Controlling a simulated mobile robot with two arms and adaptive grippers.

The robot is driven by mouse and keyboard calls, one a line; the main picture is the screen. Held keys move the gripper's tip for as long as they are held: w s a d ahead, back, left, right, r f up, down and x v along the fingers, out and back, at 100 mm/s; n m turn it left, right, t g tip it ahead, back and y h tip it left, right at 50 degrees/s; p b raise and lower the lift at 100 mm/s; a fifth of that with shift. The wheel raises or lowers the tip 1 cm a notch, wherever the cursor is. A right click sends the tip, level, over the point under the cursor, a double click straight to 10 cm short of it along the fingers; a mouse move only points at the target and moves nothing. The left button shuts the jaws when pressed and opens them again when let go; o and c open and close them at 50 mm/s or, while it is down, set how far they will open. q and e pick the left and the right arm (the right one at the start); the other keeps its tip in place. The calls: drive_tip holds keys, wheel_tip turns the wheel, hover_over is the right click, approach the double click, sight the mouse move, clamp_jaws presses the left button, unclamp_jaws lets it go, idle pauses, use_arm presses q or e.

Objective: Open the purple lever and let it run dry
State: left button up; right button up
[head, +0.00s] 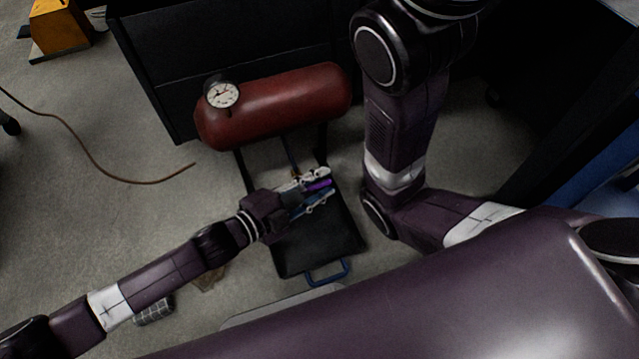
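The purple lever (318,185) is a short bright bar below the red tank (280,105). My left gripper (322,187) reaches in from the left, over the black plate under the tank. Its fingers look apart, with the lever between them, close to the upper finger. A gap shows on the lower finger's side. I cannot tell whether the upper finger touches the lever. The valve body behind the lever is mostly hidden by the gripper. A round white-faced gauge (222,95) sits at the tank's left end; its reading is too small to tell. My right gripper is out of view.
The black plate (318,245) has a blue handle (328,273) at its lower edge. A dark cabinet (220,45) stands behind the tank. A brown hose (95,165) lies on the floor at left. A yellow-orange object (60,28) stands at the upper left. Floor left of the tank is mostly clear.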

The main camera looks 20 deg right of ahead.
use_arm(q)
clamp_jaws()
drive_tip(key=shift+f, duration=0.1)
drive_tip(key=shift+n+t+h+b, duration=0.3)
drive_tip(key=shift+h+b, duration=0.4)
drive_tip(key=shift+b, duration=0.4)
drive_tip(key=shift+a+r+h+b, duration=0.1)
drive_tip(key=shift+r+h+b, duration=0.1)
drive_tip(key=shift+h+b, duration=0.55)
drive_tip(key=shift+r+n+t+h+b, duration=0.3)
drive_tip(key=shift+n+t+h+b, duration=0.15)
drive_tip(key=shift+n+t+h, duration=0.1)
drive_tip(key=shift+s+a+r+n+t+h, duration=0.15)
drive_tip(key=shift+r+n+t+h, duration=0.1)
drive_tip(key=shift+h, duration=0.2)
drive_tip(key=shift+w+a+r+n+t+h, duration=0.1)
drive_tip(key=shift+r+t+h, duration=0.15)
drive_tip(key=shift+h, duration=0.2)
